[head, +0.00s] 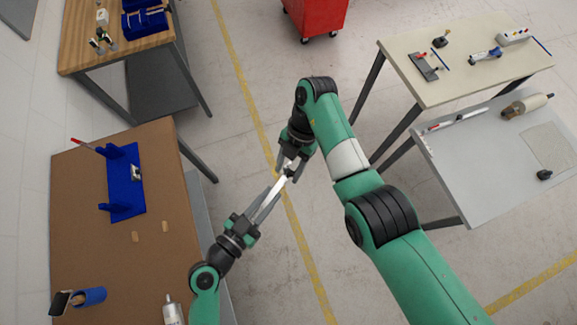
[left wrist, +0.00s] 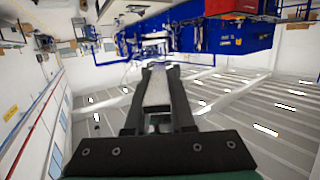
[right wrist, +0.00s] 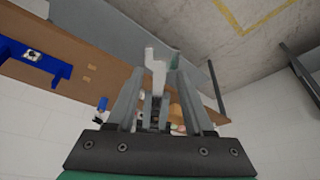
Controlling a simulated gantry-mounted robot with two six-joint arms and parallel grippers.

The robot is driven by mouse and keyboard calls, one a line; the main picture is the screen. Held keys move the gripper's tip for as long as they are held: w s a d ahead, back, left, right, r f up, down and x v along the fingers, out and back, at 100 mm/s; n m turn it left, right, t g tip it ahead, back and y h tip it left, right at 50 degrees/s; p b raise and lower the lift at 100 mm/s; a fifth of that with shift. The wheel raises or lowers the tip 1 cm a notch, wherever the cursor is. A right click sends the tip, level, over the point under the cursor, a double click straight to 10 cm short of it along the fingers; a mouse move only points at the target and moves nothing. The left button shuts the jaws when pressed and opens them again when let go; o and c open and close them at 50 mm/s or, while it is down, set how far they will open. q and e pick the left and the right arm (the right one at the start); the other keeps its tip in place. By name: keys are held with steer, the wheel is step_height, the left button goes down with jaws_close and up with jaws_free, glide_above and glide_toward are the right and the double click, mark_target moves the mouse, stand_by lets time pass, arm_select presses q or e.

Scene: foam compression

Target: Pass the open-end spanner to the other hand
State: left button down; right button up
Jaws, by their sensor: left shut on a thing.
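The open-end spanner (head: 289,173) is a pale metal bar held in the air over the gap between the tables. My left gripper (head: 273,192) is shut on it, and its fingers flank the bar (left wrist: 157,88) in the left wrist view. My right gripper (head: 291,164) is at the spanner's far end. In the right wrist view the spanner (right wrist: 155,68) stands between the right fingers (right wrist: 157,85), which are spread with a gap on each side. The part inside the left fingers is partly hidden.
A brown table (head: 80,225) with a blue fixture (head: 124,185) is at the left. A grey table (head: 470,170) and a cream table (head: 410,60) stand at the right. A wooden bench (head: 85,50) and red cabinet (head: 318,15) are behind. Bare floor lies below the grippers.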

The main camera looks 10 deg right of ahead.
arm_select(q)
steer(key=c, duration=0.7)
jaws_free()
steer(key=shift+r, duration=0.1)
steer(key=w+a+r+t+y, duration=0.15)
steer(key=w+r, duration=0.25)
steer(key=r, duration=0.6)
steer(key=w+a+r+n+t, duration=0.1)
steer(key=w+a+r+t, duration=0.25)
steer(key=r, duration=0.75)
steer(key=w+a+r+t+y, duration=0.15)
steer(key=w+r, duration=0.25)
steer(key=r, duration=0.6)
steer(key=s+a+r+n+t+y, duration=0.2)
steer(key=s+a+r+t, duration=0.1)
steer(key=r, duration=0.6)
steer(key=s+a+r+n+t+y, duration=0.2)
steer(key=s+a+r+n+t, duration=0.1)
steer(key=r, duration=0.6)
steer(key=s+a+r+n+t+y, duration=0.2)
steer(key=s+a+r+t, duration=0.1)
steer(key=r, duration=0.5)
steer(key=shift+s+a+r+t, duration=0.35)
steer(key=shift+s+r+t, duration=0.1)
steer(key=shift+s, duration=0.1)
